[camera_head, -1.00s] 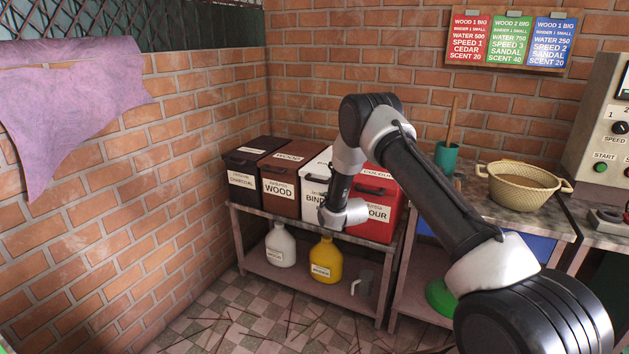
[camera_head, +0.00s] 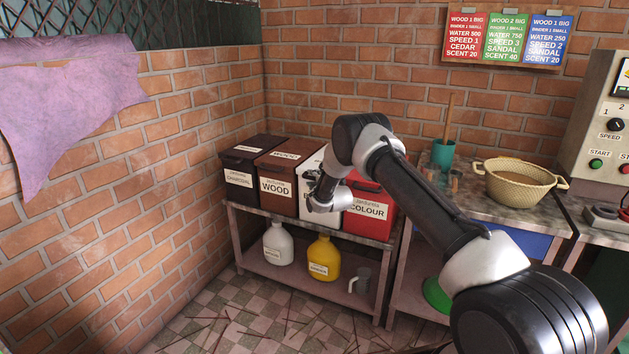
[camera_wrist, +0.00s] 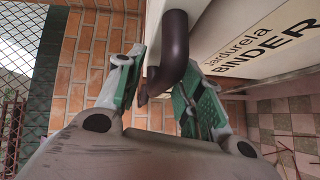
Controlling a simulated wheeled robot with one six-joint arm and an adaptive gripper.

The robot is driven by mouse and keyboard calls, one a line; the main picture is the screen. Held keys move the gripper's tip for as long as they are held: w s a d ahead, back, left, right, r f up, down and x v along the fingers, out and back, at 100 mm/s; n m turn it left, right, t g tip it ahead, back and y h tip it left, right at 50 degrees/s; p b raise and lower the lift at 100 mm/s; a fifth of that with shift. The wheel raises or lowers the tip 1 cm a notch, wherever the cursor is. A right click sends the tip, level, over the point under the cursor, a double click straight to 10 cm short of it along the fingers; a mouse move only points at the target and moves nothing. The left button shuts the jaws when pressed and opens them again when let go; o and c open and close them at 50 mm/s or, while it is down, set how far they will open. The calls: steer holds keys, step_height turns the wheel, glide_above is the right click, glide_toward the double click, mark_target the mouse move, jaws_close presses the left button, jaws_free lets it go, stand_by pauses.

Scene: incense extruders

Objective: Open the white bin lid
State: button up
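The white bin (camera_head: 311,164), labelled BINDER, stands between the wood bin and the red bin on a low table. Its lid looks shut, and my arm hides part of its front. In the wrist view the bin's labelled front (camera_wrist: 262,32) is close on the right, and a dark curved handle (camera_wrist: 171,45) sticks out from it. My gripper (camera_wrist: 160,80) is open, with a green-padded finger on each side of the handle. A gap shows at the left finger; I cannot tell whether the right finger touches. In the head view my gripper (camera_head: 313,190) is at the bin's front.
A dark charcoal bin (camera_head: 238,179) and a brown wood bin (camera_head: 278,186) stand left, a red colour bin (camera_head: 370,212) right. A white jug (camera_head: 278,243) and a yellow jug (camera_head: 323,258) are on the shelf below. A brick wall stands close behind.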

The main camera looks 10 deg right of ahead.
steer(key=shift+f, duration=0.1)
jaws_close()
